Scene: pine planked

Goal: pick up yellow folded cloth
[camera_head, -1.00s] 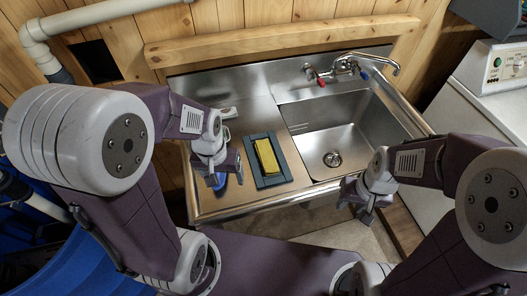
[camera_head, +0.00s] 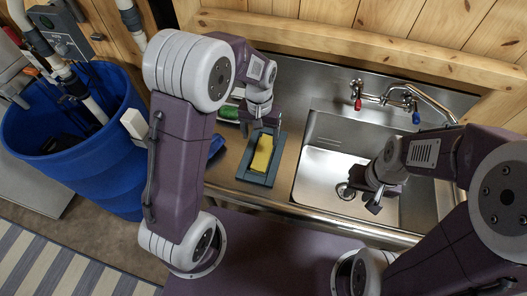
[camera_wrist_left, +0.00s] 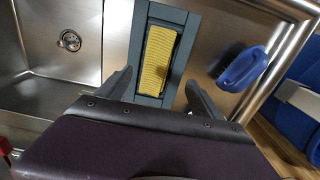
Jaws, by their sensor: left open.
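The yellow folded cloth (camera_head: 262,153) lies lengthwise on a dark blue-grey tray (camera_head: 257,178) on the steel counter. In the left wrist view the cloth (camera_wrist_left: 159,58) shows a ribbed face, with the tray's frame (camera_wrist_left: 137,40) around it. My left gripper (camera_head: 256,123) is above the far end of the tray. In the left wrist view my left gripper (camera_wrist_left: 160,92) is open and empty, its fingers spread on either side of the tray's end, with the cloth ahead between them. My right gripper (camera_head: 368,200) hangs over the sink; whether its fingers are apart is unclear.
A steel sink (camera_head: 322,180) with a tap (camera_head: 385,98) is right of the tray. A blue-handled brush-like item (camera_wrist_left: 243,68) lies beside the tray. A green item (camera_head: 229,112) lies behind my left wrist. A blue barrel (camera_head: 75,150) stands at the left.

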